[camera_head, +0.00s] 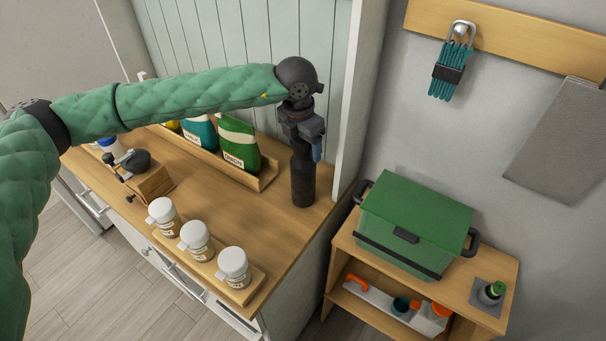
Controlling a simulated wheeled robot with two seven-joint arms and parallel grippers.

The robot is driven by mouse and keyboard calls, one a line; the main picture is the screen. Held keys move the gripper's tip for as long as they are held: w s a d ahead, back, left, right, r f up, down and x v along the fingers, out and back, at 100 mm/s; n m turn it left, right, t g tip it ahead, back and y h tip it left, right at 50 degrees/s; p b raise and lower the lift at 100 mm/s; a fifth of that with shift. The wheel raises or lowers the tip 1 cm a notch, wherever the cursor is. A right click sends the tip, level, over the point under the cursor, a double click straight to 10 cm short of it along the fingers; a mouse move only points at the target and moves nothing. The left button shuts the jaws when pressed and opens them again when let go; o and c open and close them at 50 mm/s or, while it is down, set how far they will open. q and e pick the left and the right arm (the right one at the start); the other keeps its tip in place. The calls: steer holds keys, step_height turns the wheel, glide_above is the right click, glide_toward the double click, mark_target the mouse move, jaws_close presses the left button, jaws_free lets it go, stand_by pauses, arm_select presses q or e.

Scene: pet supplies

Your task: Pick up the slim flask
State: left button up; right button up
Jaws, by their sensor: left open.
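The slim flask (303,182) is dark, nearly black, and stands upright on the wooden counter near its right end, beside the white wall panel. My left gripper (304,146) points down from above, open, with its fingers at the flask's upper part. The flask's top is hidden by the gripper. I cannot tell whether the fingers touch it. My right gripper is not in view.
A wooden tray (228,170) with green and teal bags stands behind and left of the flask. Several white-lidded jars (196,238) stand in front on a wooden board. A green box (413,222) sits on a lower side shelf. Bare counter lies between jars and tray.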

arm_select(q)
jaws_close()
stand_by(0.4)
